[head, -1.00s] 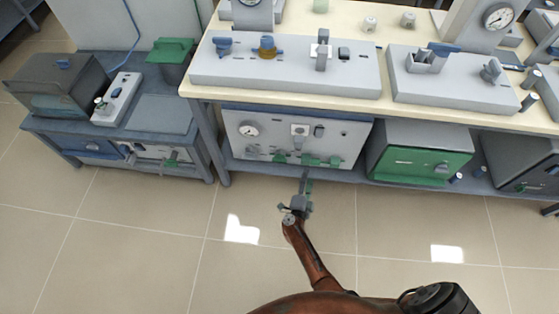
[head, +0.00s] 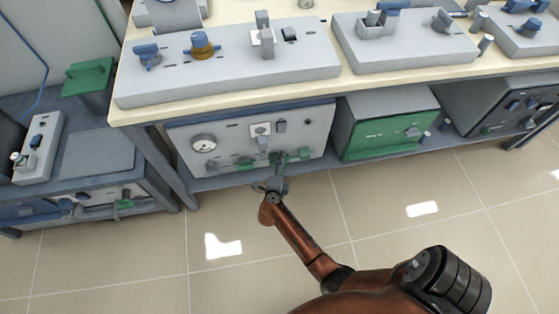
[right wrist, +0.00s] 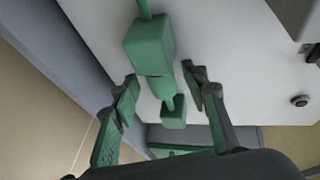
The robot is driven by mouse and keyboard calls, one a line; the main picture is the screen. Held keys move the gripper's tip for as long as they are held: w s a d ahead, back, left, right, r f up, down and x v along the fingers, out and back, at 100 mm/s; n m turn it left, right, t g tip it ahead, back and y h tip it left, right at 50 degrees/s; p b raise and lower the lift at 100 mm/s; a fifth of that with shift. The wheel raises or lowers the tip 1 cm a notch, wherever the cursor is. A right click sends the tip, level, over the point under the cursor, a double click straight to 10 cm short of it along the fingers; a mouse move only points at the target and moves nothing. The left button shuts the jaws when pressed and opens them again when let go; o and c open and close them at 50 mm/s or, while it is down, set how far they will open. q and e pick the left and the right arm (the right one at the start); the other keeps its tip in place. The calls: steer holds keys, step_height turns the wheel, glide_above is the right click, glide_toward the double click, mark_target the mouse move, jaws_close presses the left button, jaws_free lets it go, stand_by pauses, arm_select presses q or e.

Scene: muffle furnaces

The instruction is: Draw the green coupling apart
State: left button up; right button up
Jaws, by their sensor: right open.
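The green coupling (right wrist: 147,47) is on the pale front panel (right wrist: 215,35) in the right wrist view. It has a larger block, a narrower neck and a smaller block, in line. My right gripper (right wrist: 160,75) is open, with one finger on each side of the neck. Gaps show between both fingers and the coupling. In the head view my right gripper (head: 276,180) is low in front of the panel under the bench, where several green fittings sit. It partly hides the fittings there. My left gripper is not in view.
The bench (head: 130,111) overhangs the panel. A lower shelf edge (head: 215,182) runs beneath it. A green-fronted furnace (head: 385,135) stands to the right. A dark knob (right wrist: 300,100) sits on the panel beside the coupling. The floor in front is clear.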

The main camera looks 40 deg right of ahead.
steer(key=shift+d, duration=0.15)
steer(key=shift+c, duration=0.7)
jaws_close()
